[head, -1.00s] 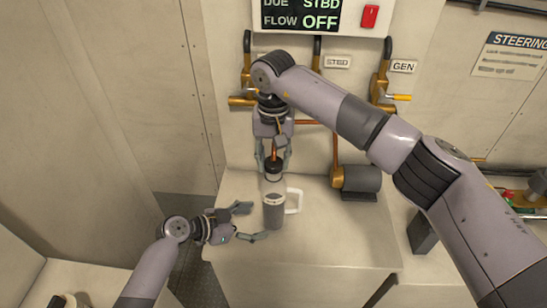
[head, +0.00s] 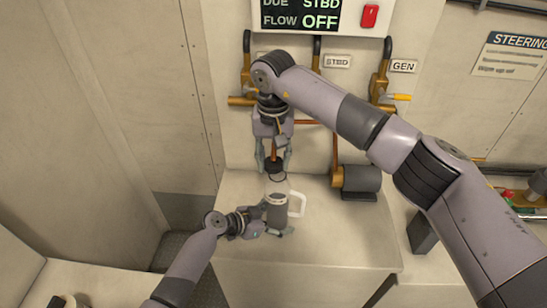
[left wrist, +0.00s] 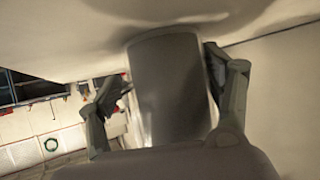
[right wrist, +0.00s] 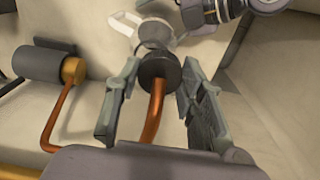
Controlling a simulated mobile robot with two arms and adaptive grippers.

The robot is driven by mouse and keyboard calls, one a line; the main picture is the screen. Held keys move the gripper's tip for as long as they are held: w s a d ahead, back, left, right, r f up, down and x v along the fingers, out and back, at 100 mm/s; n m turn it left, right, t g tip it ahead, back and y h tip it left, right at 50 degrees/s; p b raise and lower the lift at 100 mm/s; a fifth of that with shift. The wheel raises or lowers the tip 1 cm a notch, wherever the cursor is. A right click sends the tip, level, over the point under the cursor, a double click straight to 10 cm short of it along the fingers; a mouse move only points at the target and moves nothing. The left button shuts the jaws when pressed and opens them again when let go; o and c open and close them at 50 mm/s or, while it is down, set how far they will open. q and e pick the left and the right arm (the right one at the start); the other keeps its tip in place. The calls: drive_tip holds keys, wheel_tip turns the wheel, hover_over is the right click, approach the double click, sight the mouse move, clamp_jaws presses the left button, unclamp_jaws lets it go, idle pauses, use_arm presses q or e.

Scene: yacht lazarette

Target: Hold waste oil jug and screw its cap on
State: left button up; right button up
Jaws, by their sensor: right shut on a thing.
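The waste oil jug (head: 277,214) stands on the pale bench, with a dark grey body and a white handle on its right. It fills the middle of the left wrist view (left wrist: 170,85). My left gripper (head: 272,222) has its fingers on either side of the jug body; a gap shows beside one finger, and contact is unclear. My right gripper (head: 274,160) points down above the jug, shut on the black cap (right wrist: 158,68). The cap is over the pale neck of the jug; whether they touch is unclear. The cap also shows in the head view (head: 275,167).
A copper pipe (right wrist: 152,115) runs between my right fingers toward the cap. A grey cylinder (head: 361,180) with pipework stands right of the jug. The bench front right (head: 340,240) is clear.

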use_arm(q)
drive_tip(key=shift+c, duration=0.2)
drive_tip(key=c, duration=0.8)
drive_tip(key=o, duration=1)
drive_tip(key=shift+o, duration=0.2)
drive_tip(key=shift+a+r, duration=0.1)
drive_tip(key=shift+s+a+r, duration=0.3)
drive_tip(key=shift+s+a, duration=0.1)
drive_tip(key=shift+a, duration=0.1)
drive_tip(key=shift+w+d, duration=0.1)
drive_tip(key=shift+d, duration=0.05)
drive_tip(key=shift+w+d+f, duration=0.3)
drive_tip(key=shift+d+f, duration=0.05)
drive_tip(key=shift+d, duration=0.1)
